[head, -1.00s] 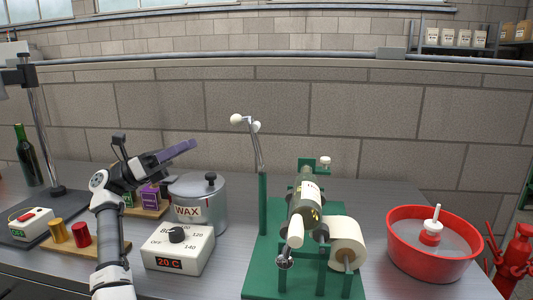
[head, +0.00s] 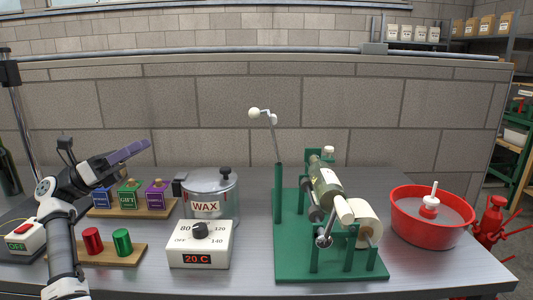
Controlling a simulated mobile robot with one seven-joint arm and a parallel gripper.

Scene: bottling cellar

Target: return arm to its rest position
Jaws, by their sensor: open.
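My gripper (head: 128,153) is at the left of the head view, raised above the bench, with its purple-grey fingers pointing up and to the right. It holds nothing that I can see, and the gap between the fingers is hard to make out. My arm comes up from the bottom left corner and bends at the wrist. The gripper is in front of the wall and above the blue, green and purple blocks, apart from them.
On the bench (head: 270,260) are a wax pot (head: 208,200), a heater control box (head: 200,245), a wooden board with red (head: 92,240) and green (head: 122,242) cylinders, a green labelling stand (head: 290,240) holding a bottle (head: 323,183), and a red basin (head: 432,222).

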